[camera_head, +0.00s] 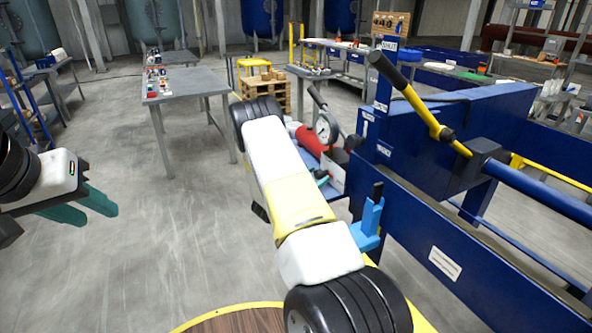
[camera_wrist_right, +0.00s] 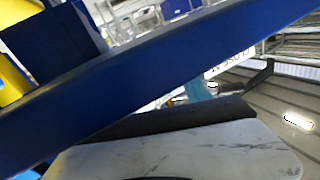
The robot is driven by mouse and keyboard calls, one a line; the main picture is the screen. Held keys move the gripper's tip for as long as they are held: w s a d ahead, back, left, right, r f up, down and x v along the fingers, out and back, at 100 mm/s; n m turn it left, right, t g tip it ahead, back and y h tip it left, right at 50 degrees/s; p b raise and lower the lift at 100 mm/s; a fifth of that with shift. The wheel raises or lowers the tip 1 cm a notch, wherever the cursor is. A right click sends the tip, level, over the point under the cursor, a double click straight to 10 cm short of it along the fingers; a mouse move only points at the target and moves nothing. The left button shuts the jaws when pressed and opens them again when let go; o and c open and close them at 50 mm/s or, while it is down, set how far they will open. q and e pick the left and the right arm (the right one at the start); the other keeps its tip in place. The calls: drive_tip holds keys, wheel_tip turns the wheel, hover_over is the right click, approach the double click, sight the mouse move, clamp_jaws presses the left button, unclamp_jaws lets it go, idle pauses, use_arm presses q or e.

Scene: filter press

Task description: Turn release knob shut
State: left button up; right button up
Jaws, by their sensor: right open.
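A red pump body (camera_head: 309,138) with a round dial gauge (camera_head: 326,128) sits beside the blue press frame, partly hidden behind my right arm. I cannot pick out the release knob for certain. Teal fingers of my right gripper (camera_head: 322,177) show partly beside the pump, behind my arm; the jaws are open, and contact with anything is hidden. The right wrist view shows a pale plate (camera_wrist_right: 190,150) with a dark edge, a blue beam (camera_wrist_right: 150,75) and a partly covered label reading "CLOSE" (camera_wrist_right: 232,62). My left gripper (camera_head: 88,207) is open and empty at the left.
The blue press frame (camera_head: 470,105) fills the right, with a yellow lever (camera_head: 421,110) standing out of it. A light-blue part with a black top (camera_head: 369,218) stands close by my right arm. A grey table (camera_head: 185,86) stands behind. The floor at left centre is clear.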

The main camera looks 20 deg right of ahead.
clamp_jaws()
drive_tip(key=shift+n, duration=0.3)
drive_tip(key=n+g+y, duration=0.1)
drive_tip(key=n, duration=0.2)
drive_tip(key=shift+r, duration=0.1)
drive_tip(key=n+g+y, duration=0.1)
drive_tip(key=n, duration=0.2)
drive_tip(key=shift+n+g, duration=0.3)
drive_tip(key=n+g, duration=0.1)
drive_tip(key=n, duration=0.2)
drive_tip(key=shift+w+r+g+y, duration=0.15)
drive_tip(key=shift+g+y, duration=0.15)
drive_tip(key=shift+g, duration=0.1)
drive_tip(key=shift+w+n+g, duration=0.1)
drive_tip(key=shift+n+g, duration=1)
drive_tip(key=shift+n, duration=0.6)
drive_tip(key=shift+r, duration=0.1)
